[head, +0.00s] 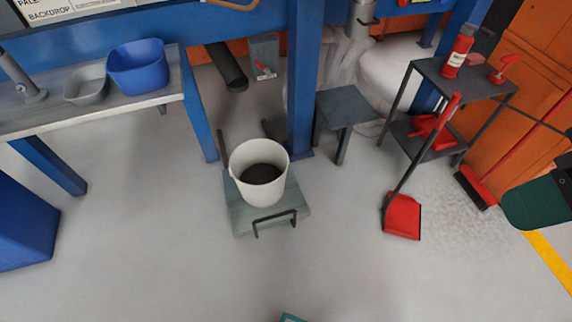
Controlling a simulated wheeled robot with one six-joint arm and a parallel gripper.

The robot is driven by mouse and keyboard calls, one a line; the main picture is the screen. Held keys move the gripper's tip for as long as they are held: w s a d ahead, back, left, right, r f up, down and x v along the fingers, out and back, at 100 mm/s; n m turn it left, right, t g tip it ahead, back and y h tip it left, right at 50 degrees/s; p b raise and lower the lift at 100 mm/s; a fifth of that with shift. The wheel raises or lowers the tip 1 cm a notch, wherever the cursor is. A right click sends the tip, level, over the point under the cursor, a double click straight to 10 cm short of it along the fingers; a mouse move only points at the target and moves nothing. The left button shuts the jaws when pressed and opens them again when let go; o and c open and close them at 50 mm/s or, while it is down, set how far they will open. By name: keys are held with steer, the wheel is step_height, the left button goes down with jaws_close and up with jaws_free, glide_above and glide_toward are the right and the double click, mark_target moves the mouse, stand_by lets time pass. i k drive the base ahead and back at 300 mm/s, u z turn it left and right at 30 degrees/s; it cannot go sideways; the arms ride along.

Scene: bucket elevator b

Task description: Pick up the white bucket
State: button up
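The white bucket (262,197) stands upright near the middle of the head view. Its open top faces up, and dark material shows inside it. It rests on a low grey-green platform (243,221) with a black bar handle (275,218) along its front edge. I do not see a handle on the bucket itself. My gripper cannot be made out in this view. A small teal piece (291,318) shows at the bottom edge, too cut off to identify.
A blue post (304,85) rises just behind the bucket. A grey stool (346,106) stands behind right. A red long-handled dustpan (402,216) and a shelf stand (440,80) are at right. A bench (110,104) is at left. The floor in front is clear.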

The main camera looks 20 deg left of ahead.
mark_target(259, 167)
steer(key=u, duration=0.05)
steer(key=i, duration=0.85)
steer(key=u, duration=1.05)
steer(key=i, duration=0.7)
steer(key=u, duration=0.6)
